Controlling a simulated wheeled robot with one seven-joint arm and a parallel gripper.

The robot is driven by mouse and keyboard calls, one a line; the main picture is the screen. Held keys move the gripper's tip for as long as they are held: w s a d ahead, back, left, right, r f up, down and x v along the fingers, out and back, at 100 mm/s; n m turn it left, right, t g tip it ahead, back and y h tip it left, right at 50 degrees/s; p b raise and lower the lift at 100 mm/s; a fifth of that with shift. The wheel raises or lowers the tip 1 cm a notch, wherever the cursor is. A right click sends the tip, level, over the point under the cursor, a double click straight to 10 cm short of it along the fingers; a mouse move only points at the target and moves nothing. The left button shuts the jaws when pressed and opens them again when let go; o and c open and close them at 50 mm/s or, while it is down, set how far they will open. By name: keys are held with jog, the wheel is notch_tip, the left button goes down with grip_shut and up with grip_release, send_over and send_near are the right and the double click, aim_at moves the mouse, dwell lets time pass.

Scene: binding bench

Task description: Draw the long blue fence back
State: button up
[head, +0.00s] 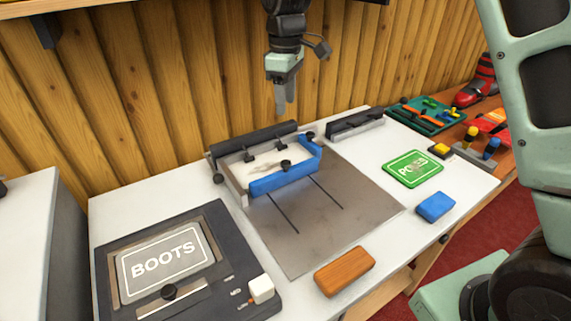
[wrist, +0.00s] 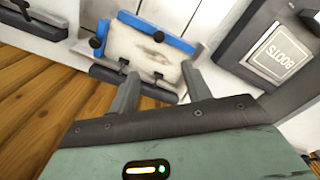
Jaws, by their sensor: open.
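The long blue fence (head: 285,179) runs along the near side of a binding unit on a grey metal plate (head: 345,221). It has a dark knob (head: 286,164) at its middle and a short blue arm at its right end. A whitish block lies between the fence and the black back bar (head: 253,140). My gripper (head: 285,108) hangs above and behind the unit, apart from it. In the wrist view, my gripper (wrist: 160,92) is open and empty, its fingers pointing toward the unit, with the blue fence (wrist: 158,32) beyond them.
A dark machine marked BOOTS (head: 205,215) stands at the left. A wooden block (head: 344,271), a blue block (head: 435,207) and a green card (head: 413,169) lie on the white bench. A black-and-grey bar unit (head: 355,122) stands behind right. A wooden wall rises close behind.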

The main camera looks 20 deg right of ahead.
aim_at(286, 162)
notch_tip(286, 162, down, 17)
jog(key=shift+f+p, duration=0.15)
jog(key=shift+p, duration=0.6)
